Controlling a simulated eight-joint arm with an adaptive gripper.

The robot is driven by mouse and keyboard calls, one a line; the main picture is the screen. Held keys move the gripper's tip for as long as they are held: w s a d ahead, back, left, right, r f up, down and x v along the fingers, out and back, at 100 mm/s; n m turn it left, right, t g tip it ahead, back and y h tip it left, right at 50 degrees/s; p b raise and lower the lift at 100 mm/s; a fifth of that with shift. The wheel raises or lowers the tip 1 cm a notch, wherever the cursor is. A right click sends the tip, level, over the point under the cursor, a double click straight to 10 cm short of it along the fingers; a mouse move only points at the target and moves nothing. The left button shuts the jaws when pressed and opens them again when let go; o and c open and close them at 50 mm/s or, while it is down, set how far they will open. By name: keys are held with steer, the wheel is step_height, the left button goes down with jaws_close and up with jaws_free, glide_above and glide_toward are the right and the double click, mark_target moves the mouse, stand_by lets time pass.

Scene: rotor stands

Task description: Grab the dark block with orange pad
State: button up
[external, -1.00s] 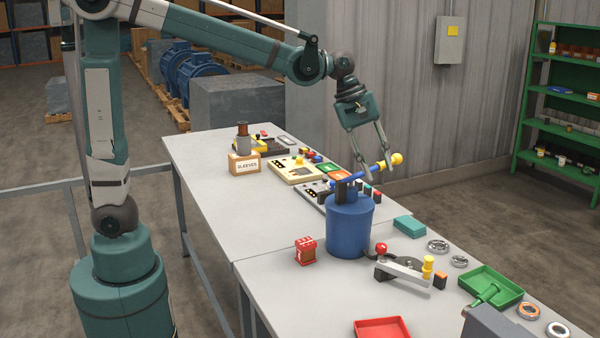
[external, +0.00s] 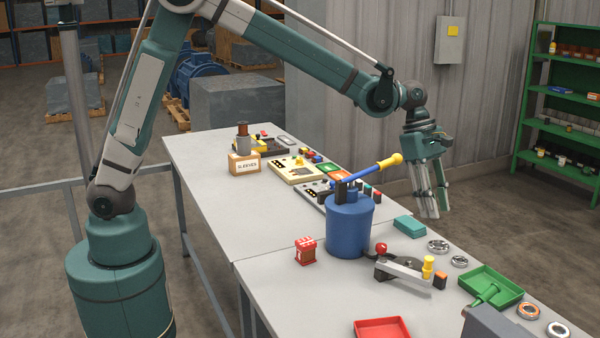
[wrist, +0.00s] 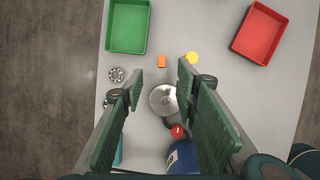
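The dark block with the orange pad (external: 440,281) stands upright on the near table, at the right end of the pale bar fixture with the yellow knob. In the wrist view its orange top (wrist: 161,61) shows ahead of my fingers, roughly midway between them; its dark sides are barely visible. My gripper (external: 429,212) points down above the far side of the table, apart from the block. In the wrist view my gripper (wrist: 160,80) has its two green-padded fingers spread, with nothing held between them.
The blue pot (external: 349,228) with its long yellow-knobbed lever (external: 372,171) stands left of my gripper. The yellow knob (external: 428,265) and bar (external: 403,272) are close beside the block. A green tray (external: 490,287), red tray (external: 381,329) and metal rings (external: 438,246) lie around.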

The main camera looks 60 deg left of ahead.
step_height(320, 180, down, 3)
steer(key=d, duration=0.3)
glide_toward(441, 273)
step_height(441, 273, down, 3)
steer(key=shift+w+d+r+n+p, duration=0.15)
steer(key=shift+w+d+n+p, duration=0.15)
steer(key=shift+d+n, duration=0.1)
steer(key=shift+x, duration=1.25)
steer(key=shift+s, duration=0.1)
steer(key=shift+s+x, duration=0.2)
steer(key=shift+x, duration=2.4)
steer(key=shift+w, duration=0.1)
steer(key=shift+c, duration=0.3)
